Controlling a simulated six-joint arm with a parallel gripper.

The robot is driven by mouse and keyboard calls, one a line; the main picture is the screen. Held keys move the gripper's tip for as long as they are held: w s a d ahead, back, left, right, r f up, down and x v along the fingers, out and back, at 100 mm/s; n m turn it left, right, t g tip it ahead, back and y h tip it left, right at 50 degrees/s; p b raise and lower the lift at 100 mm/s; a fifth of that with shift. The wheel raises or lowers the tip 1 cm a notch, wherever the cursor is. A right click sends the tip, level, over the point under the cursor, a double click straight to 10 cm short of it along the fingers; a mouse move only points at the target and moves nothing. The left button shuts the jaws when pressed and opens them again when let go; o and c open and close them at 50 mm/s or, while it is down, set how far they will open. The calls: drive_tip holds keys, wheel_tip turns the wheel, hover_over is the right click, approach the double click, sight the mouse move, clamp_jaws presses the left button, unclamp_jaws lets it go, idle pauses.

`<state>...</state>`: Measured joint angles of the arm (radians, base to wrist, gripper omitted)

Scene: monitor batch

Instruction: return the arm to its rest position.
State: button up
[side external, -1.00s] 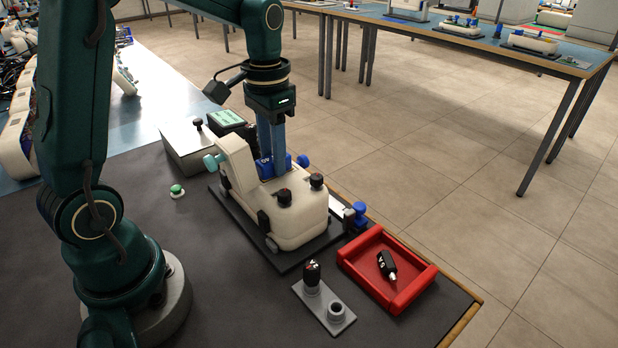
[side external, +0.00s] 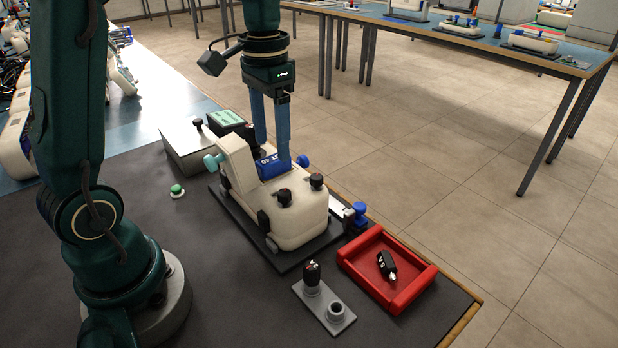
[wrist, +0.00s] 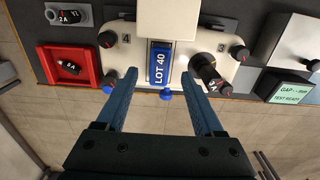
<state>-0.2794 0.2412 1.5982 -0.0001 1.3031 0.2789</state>
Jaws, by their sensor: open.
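My gripper (side external: 270,146) is open above the cream device (side external: 296,218), with its two blue fingers apart and nothing between them. A blue block (side external: 268,166) sits in the device below the fingers. The fingers look clear of the block's sides. The device's far side is partly hidden in the side view.
A red tray (side external: 422,285) holding a black-and-white part (side external: 387,265) lies in front right. A grey two-post holder (side external: 313,300) is beside it. A grey box (side external: 190,148) and green display (side external: 226,118) stand behind.

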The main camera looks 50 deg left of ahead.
drive_tip(key=shift+d+r, duration=0.1)
drive_tip(key=shift+r, duration=0.65)
drive_tip(key=s+d+r+n+t, duration=0.3)
drive_tip(key=s+d+r+t, duration=0.1)
drive_tip(key=s+d+r, duration=0.15)
drive_tip(key=s+d+f+m+t, duration=0.1)
drive_tip(key=s+d+f+m, duration=0.1)
drive_tip(key=s+f, duration=0.3)
drive_tip(key=shift+s+f+m+t, duration=0.3)
drive_tip(key=shift+s+f+m, duration=0.05)
drive_tip(key=shift+f+m, duration=0.15)
drive_tip(key=shift+a, duration=0.1)
